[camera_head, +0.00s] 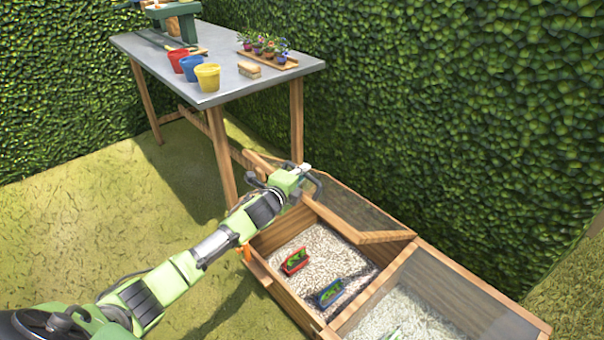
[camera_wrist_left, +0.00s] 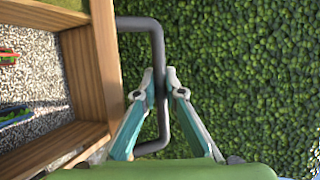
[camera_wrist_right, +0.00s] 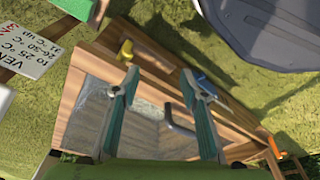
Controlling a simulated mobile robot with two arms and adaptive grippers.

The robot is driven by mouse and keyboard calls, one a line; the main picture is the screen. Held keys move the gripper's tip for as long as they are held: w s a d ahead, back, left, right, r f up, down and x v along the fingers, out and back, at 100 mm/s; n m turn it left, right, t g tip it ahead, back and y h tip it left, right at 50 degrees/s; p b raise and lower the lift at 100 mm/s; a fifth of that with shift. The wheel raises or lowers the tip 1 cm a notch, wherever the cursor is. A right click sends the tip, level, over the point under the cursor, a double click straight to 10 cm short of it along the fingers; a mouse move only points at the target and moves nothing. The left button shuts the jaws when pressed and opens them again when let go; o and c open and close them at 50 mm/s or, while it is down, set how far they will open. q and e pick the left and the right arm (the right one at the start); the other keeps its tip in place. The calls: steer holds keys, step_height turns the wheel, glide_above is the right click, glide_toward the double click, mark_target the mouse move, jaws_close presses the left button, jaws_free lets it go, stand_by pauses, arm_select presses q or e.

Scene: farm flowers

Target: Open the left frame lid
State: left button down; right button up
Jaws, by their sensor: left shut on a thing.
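The left frame lid (camera_head: 352,215) is a wood-edged glass panel, raised and tilted over the left box of the wooden cold frame. Its dark bent handle (camera_head: 319,187) is at its left end. My left gripper (camera_head: 304,174) is shut on this handle. The left wrist view shows the handle (camera_wrist_left: 158,60) between its two fingertips (camera_wrist_left: 161,92), with the wooden lid edge to the left. The head view does not show my right gripper. In the right wrist view it (camera_wrist_right: 164,90) is open, with a closed glass panel and a bent handle (camera_wrist_right: 180,125) beyond its fingers.
The open left box holds gravel with a red planter (camera_head: 295,262) and a blue planter (camera_head: 330,292). The right frame lid (camera_head: 440,290) lies closed beside it. A table (camera_head: 225,80) with pots stands behind, a hedge (camera_head: 450,110) along the back. A sign (camera_wrist_right: 32,48) shows in the right wrist view.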

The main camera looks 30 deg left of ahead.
arm_select(q)
steer(key=c, duration=2.1)
jaws_free()
steer(key=shift+s, duration=0.1)
steer(key=v, duration=1.2)
